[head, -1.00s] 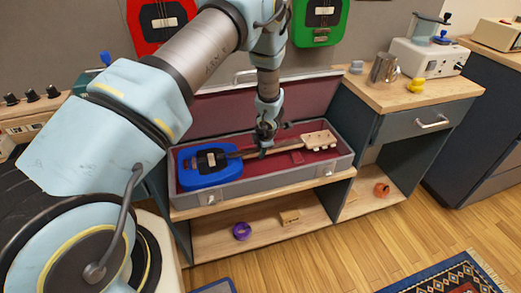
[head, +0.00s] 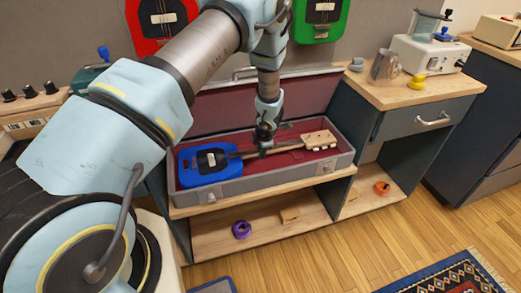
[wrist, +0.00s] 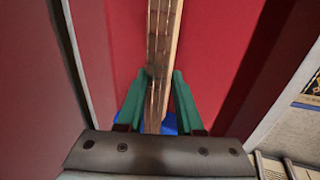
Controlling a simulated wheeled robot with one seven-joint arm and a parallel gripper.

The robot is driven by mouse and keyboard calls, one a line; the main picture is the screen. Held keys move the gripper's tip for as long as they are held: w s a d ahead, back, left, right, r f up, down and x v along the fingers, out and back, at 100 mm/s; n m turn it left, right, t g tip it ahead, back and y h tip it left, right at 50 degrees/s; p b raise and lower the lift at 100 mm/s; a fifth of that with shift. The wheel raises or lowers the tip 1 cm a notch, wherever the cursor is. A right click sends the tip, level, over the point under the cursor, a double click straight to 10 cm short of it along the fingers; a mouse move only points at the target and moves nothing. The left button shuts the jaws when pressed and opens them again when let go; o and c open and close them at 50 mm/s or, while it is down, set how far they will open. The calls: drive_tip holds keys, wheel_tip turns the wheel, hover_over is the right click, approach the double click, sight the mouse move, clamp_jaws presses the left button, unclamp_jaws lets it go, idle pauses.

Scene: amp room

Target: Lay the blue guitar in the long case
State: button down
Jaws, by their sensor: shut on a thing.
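The blue guitar (head: 207,165) lies inside the long case, its body at the left end and its pale headstock (head: 320,139) at the right. The long case (head: 262,184) is grey with a dark red lining, and its lid (head: 265,107) stands open at the back. My gripper (head: 264,146) is over the middle of the case, shut on the guitar's neck. In the wrist view the green fingers (wrist: 160,105) stand on both sides of the neck (wrist: 160,45), with red lining beneath. I cannot tell whether the guitar fully rests on the case floor.
The case sits on a wooden shelf unit; a purple ring (head: 241,229) and a small wooden block (head: 290,215) lie below. Red (head: 156,22) and green (head: 319,18) guitars hang behind. At right, a counter (head: 420,92) holds a metal mug (head: 384,66) and a yellow duck (head: 417,81).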

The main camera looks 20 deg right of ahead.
drive_tip(key=shift+w+f+b, duration=0.1)
drive_tip(key=shift+f+b, duration=0.3)
drive_tip(key=shift+f, duration=0.15)
idle(0.4)
drive_tip(key=shift+c, duration=2.4)
unclamp_jaws()
drive_tip(key=shift+s+a+f, duration=0.1)
drive_tip(key=shift+s+f, duration=0.05)
drive_tip(key=shift+s, duration=0.05)
drive_tip(key=p+v, duration=0.1)
drive_tip(key=v, duration=1)
drive_tip(key=shift+w, duration=0.15)
